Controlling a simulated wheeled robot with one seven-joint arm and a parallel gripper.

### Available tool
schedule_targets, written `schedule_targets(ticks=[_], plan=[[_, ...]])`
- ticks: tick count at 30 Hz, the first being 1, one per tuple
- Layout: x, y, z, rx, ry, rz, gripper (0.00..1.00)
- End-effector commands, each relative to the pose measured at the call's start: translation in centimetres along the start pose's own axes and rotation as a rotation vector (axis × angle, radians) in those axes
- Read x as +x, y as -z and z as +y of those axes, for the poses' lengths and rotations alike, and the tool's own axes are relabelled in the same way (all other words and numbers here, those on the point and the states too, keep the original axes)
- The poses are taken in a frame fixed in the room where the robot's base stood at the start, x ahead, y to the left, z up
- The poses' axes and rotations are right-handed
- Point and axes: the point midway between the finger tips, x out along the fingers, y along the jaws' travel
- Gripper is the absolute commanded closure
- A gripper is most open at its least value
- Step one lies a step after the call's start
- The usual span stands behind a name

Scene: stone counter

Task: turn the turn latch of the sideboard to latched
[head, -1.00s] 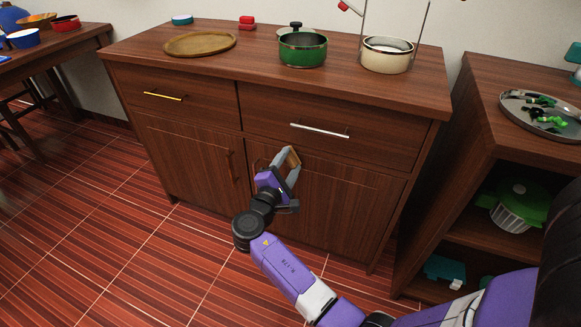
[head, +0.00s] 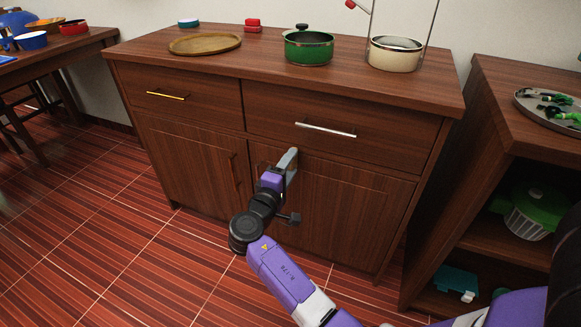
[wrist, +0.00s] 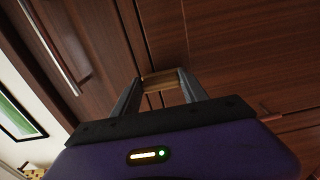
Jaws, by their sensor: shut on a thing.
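The sideboard (head: 190,165) is dark wood with two drawers above two doors. My gripper (head: 291,158) is at the top of the doors, just below the right drawer. In the wrist view my gripper (wrist: 160,86) has its two grey fingers on either side of a light wooden-coloured piece, the turn latch (wrist: 160,79), and is shut on it. The latch's exact angle against the door seam is hard to tell.
The right drawer has a silver bar handle (head: 325,130), close above my gripper. The left door has an upright handle (head: 233,172). A green pot (head: 308,50) and a wooden plate (head: 205,44) stand on top. An open shelf unit (head: 490,120) is at the right.

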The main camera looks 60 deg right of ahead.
Motion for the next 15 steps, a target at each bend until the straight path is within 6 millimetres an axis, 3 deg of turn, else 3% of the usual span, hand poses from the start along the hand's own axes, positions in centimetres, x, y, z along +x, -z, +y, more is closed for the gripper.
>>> schedule_targets(ticks=[10, 11, 13, 15], plan=[[-0.12, 0.0, -0.22, 0.003, 0.004, 0.001, 0.9], [-0.12, 0.0, -0.22, 0.002, 0.004, 0.001, 0.45], [-0.11, 0.01, -0.2, 0.002, 0.003, 0.001, 0.32], [-0.09, 0.01, -0.16, 0.002, 0.003, 0.001, 0.27]])
